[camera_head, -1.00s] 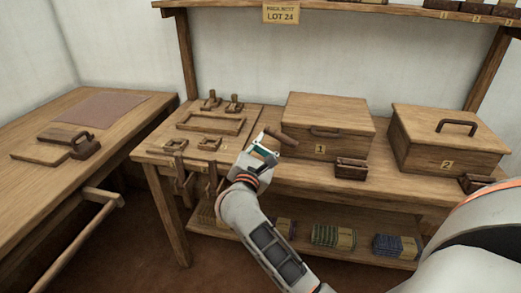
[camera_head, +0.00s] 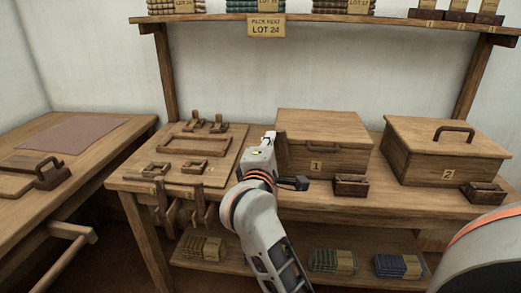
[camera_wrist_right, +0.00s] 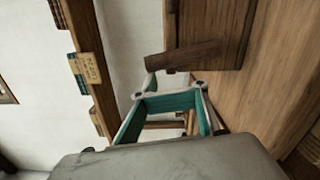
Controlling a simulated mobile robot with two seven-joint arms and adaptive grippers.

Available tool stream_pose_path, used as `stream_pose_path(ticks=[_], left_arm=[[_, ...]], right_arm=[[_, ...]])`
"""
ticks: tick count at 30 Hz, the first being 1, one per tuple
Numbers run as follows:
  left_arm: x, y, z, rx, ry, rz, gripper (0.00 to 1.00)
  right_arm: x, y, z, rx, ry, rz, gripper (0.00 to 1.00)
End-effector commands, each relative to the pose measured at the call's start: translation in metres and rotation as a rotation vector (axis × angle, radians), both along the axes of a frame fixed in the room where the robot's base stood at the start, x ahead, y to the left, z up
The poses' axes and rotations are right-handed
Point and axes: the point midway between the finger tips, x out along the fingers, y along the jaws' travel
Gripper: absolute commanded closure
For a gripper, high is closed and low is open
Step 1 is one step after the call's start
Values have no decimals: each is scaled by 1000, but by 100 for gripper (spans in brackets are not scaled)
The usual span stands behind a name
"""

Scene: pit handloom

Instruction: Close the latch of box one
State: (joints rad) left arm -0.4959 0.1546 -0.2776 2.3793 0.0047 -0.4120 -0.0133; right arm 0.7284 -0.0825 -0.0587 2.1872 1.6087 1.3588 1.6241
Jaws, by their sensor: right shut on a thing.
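Box one (camera_head: 330,128), a closed wooden chest marked 1, stands on the bench. Its latch (camera_head: 281,148), a dark wooden lever, stands nearly upright at the box's left front edge. In the wrist view the latch (camera_wrist_right: 182,57) lies across the box's edge (camera_wrist_right: 212,22), just beyond the teal fingers. My right gripper (camera_head: 268,140) is at the latch and shut on it; the wrist view also shows the gripper (camera_wrist_right: 172,88). The exact contact is partly hidden. My left gripper is not in view.
Box two (camera_head: 445,150) stands to the right. Small dark blocks (camera_head: 351,186) sit in front of the boxes. A board with wooden frames and pegs (camera_head: 195,145) lies left of box one. A shelf (camera_head: 330,18) runs above.

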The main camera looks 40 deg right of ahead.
Motion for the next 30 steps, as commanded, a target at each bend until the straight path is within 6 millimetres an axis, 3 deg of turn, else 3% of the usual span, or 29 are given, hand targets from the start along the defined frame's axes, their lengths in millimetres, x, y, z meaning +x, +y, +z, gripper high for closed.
stream_pose_path(ticks=[12, 30], left_arm=[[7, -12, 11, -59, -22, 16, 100], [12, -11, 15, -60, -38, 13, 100]], right_arm=[[-9, -8, 5, 126, -145, 0, 100], [-10, -9, 8, 142, -167, -2, 100]])
